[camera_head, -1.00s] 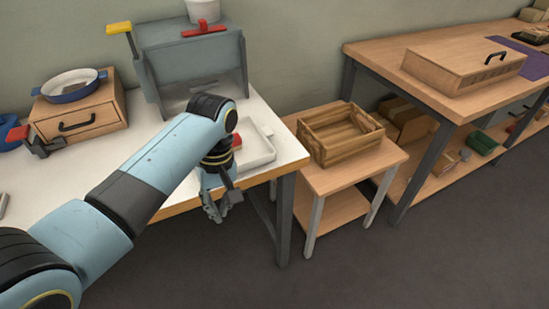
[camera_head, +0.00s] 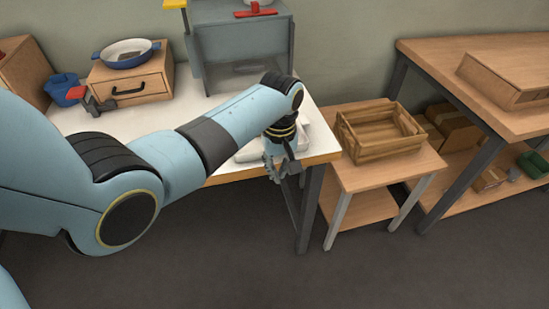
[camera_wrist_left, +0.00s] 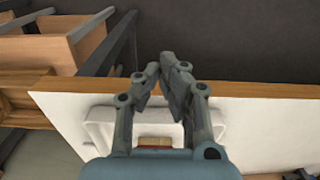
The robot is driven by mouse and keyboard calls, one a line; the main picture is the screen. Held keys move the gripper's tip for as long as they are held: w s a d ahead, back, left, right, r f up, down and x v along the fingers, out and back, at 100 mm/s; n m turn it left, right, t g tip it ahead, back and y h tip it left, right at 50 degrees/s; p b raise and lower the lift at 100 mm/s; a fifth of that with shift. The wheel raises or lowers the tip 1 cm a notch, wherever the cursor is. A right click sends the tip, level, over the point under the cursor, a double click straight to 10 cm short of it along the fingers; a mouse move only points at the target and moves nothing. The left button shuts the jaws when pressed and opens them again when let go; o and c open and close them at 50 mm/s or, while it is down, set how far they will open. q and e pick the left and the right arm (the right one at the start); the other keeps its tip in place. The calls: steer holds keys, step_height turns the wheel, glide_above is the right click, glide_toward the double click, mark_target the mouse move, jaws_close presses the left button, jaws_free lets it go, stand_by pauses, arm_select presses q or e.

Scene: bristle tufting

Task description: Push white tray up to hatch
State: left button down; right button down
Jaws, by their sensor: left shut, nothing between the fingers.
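The white tray (camera_head: 248,152) lies on the white worktable near its front right corner, partly hidden behind my left arm. It also shows in the left wrist view (camera_wrist_left: 98,116), with a brown and red block (camera_wrist_left: 154,142) seen at it between my fingers. The grey machine (camera_head: 243,45) stands behind the tray, with a hatch opening (camera_head: 247,68) low in its front, partly covered by my arm. My left gripper (camera_head: 281,172) is shut and empty at the table's front edge, on the near side of the tray. Its fingertips show in the wrist view (camera_wrist_left: 168,68). My right gripper is out of view.
A wooden crate (camera_head: 380,130) sits on a low side table to the right. A wooden drawer box (camera_head: 130,80) with a blue pan (camera_head: 127,54) stands at the left of the worktable. A bench (camera_head: 460,75) is farther right. The floor in front is clear.

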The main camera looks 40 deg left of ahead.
arm_select(q)
steer(key=w+a, duration=0.2)
steer(key=a, duration=0.1)
steer(key=shift+w+r, duration=0.1)
steer(key=shift+w, duration=0.2)
steer(key=w+a+b, duration=0.4)
steer(key=a, duration=0.1)
steer(key=w+a+b, duration=0.2)
steer(key=w+a, duration=0.1)
steer(key=shift+a+f, duration=0.15)
steer(key=shift+f, duration=0.1)
steer(key=shift+w+a+r+b, duration=0.2)
steer(key=shift+b, duration=0.1)
